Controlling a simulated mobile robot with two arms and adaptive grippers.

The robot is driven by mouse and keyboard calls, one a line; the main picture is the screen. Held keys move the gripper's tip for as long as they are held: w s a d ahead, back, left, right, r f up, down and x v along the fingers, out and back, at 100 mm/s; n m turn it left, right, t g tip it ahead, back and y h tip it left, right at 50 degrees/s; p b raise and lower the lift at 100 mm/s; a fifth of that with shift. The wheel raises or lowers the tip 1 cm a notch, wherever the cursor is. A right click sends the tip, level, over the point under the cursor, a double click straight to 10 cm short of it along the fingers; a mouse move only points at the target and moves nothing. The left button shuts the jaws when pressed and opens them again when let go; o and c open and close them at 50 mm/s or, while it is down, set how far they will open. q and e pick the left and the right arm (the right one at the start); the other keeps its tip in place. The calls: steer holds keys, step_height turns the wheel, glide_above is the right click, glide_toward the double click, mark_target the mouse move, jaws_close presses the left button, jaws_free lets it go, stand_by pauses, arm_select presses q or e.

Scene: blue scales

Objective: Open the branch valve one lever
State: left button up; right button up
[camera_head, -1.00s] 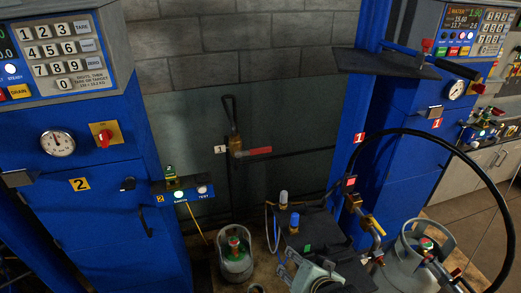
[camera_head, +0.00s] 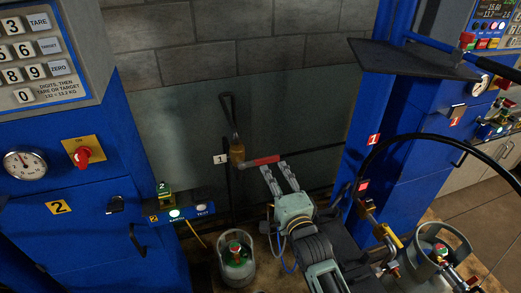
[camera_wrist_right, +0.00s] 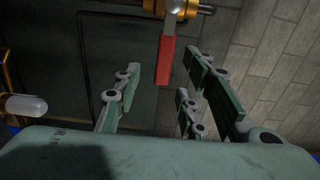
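The branch valve one lever is a red handle (camera_head: 267,160) on a brass valve (camera_head: 237,153) beside a white "1" tag (camera_head: 220,159) on the back panel. My left gripper is not in view.
A blue scale cabinet "2" (camera_head: 75,215) stands at left with a red knob (camera_head: 82,157). A blue post (camera_head: 372,110) with a dark shelf (camera_head: 420,58) stands at right. Gas cylinders (camera_head: 237,266) (camera_head: 430,262) stand below. A black hose loops at right.

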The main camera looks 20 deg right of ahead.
mark_target(267, 162)
steer(key=shift+w+r, duration=0.3)
steer(key=shift+w, duration=0.4)
steer(key=w, duration=0.1)
steer(key=w+p, duration=0.1)
steer(key=w, duration=0.1)
steer(key=shift+w+a+r, duration=0.1)
steer(key=shift+w+r, duration=0.05)
steer(key=shift+r, duration=0.05)
steer(key=shift+w+f, duration=0.2)
steer(key=shift+w, duration=1.25)
steer(key=c, duration=0.7)
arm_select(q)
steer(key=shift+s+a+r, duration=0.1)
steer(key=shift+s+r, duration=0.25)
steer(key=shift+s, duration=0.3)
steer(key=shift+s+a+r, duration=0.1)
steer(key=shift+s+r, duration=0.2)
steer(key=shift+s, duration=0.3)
arm_select(e)
jaws_close()
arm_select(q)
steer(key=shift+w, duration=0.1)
